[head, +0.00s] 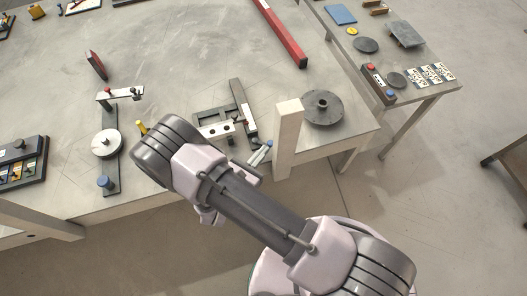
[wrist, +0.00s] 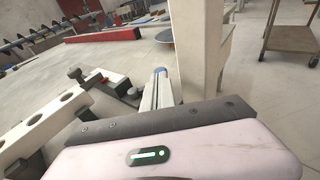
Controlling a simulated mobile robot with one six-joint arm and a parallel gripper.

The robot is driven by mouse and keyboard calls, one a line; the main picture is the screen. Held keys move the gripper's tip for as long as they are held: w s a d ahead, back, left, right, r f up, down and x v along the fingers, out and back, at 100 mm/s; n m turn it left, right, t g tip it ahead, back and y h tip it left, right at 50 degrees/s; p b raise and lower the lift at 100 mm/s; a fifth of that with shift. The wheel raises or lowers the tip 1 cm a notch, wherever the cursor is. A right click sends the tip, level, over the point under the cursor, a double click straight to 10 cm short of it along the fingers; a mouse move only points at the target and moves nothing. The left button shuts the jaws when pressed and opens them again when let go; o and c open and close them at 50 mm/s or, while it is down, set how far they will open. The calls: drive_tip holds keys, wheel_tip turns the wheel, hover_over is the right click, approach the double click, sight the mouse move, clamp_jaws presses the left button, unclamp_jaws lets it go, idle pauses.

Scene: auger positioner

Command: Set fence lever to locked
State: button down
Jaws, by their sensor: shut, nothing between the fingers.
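The fence assembly lies on the grey table near its front edge, with a dark bar (head: 241,100) and a white bar with holes (head: 214,131). A small red-tipped part (head: 245,122), possibly the fence lever, sits at their junction; its setting is too small to read. In the wrist view the white bar (wrist: 45,128) is close at left, with a dark knob (wrist: 75,74) and a red piece (wrist: 104,80) beyond it. My gripper (head: 264,150) is shut and empty, just right of and in front of the assembly, apart from the red piece. Its fingers show in the wrist view (wrist: 159,88).
A pale upright post (head: 287,145) stands close right of my gripper. A grey disc (head: 323,107) lies behind it. A long red bar (head: 282,33) lies farther back. A plate with a white dial (head: 107,143) is at left. Open tabletop lies behind the fence assembly.

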drive_tip(key=shift+w+d+f, duration=0.1)
drive_tip(key=shift+w+d, duration=0.2)
drive_tip(key=shift+w, duration=0.15)
